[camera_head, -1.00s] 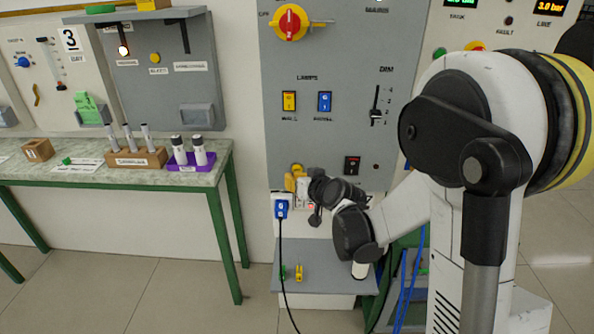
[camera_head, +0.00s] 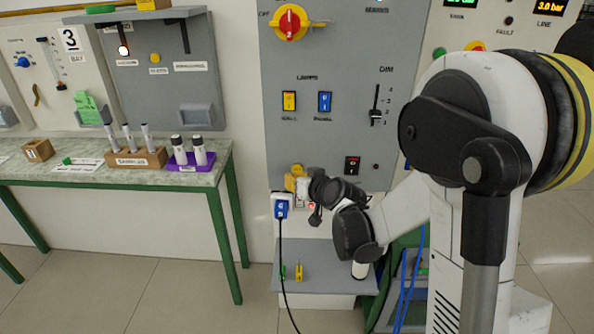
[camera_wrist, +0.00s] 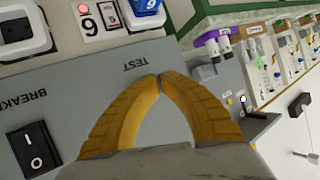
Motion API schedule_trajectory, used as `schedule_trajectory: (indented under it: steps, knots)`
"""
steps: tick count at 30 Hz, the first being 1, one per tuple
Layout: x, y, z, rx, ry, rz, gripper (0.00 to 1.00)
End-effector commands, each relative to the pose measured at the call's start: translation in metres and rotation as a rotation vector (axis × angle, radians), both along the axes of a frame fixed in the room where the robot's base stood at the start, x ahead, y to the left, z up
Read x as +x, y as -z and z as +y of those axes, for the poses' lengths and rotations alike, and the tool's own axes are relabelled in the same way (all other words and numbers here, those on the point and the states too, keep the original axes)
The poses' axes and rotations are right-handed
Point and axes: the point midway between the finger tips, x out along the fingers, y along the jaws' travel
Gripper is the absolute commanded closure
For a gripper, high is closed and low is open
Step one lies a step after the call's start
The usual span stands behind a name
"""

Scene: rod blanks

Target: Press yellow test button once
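My gripper (camera_wrist: 160,78) shows in the wrist view with its two yellow fingers bowed apart and their tips together, with nothing seen between them. The tips are over the grey panel beside the TEST label (camera_wrist: 140,65), which appears upside down. The yellow test button is not distinguishable in the wrist view; the fingers may hide it. In the head view my gripper (camera_head: 291,183) is at the lower left of the grey panel (camera_head: 330,130), partly hidden by my wrist. A yellow shape there could be a finger or the button. Contact cannot be told.
A black breaker switch (camera_wrist: 34,149) is at lower left in the wrist view. A red lamp (camera_wrist: 84,8) and a blue plug (camera_wrist: 146,6) are near the top. A grey shelf (camera_head: 325,268) juts out below. A bench (camera_head: 110,175) with racks stands at left.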

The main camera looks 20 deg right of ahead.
Motion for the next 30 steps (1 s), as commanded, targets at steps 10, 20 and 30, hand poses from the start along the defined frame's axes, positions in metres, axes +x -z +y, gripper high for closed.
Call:
schedule_trajectory:
  steps: [10,20,30]
  knots:
    - [0.007,0.000,-0.002,0.000,0.000,0.000,1.00]
    - [0.008,0.000,-0.003,0.000,0.000,0.000,1.00]
    - [0.012,0.000,-0.004,0.000,0.000,0.000,1.00]
